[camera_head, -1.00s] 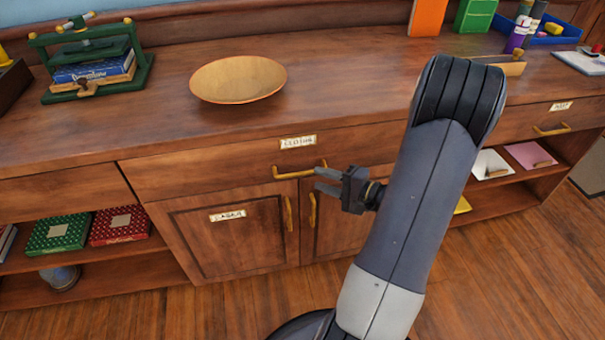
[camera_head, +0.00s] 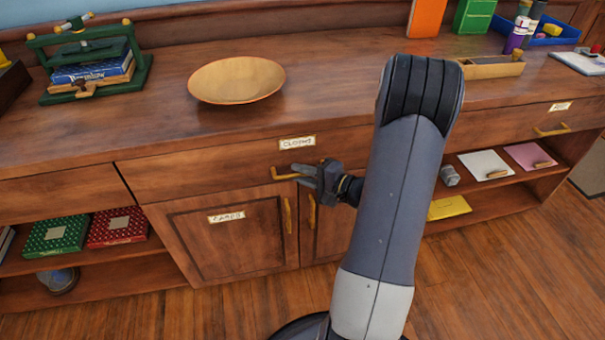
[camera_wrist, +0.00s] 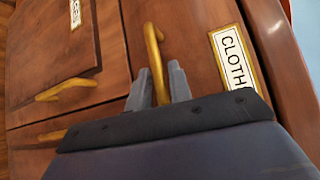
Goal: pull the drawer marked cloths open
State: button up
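The drawer (camera_head: 205,172) with the label reading CLOTHS (camera_head: 297,143) is shut, its front flush with the bookcase. Its brass handle (camera_head: 284,177) is partly hidden by my gripper (camera_head: 308,175) in the head view. In the wrist view the handle (camera_wrist: 153,42) runs between the two fingers of my gripper (camera_wrist: 160,67), with the label (camera_wrist: 232,62) to the right. The fingers are apart, one on each side of the handle. I cannot tell whether either finger touches it.
A wooden bowl (camera_head: 236,82) stands on the counter above. Open shelves with boxes (camera_head: 118,226) lie to the left. Floor in front is clear.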

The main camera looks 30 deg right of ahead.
grip_shut()
jog(key=shift+s, duration=0.1)
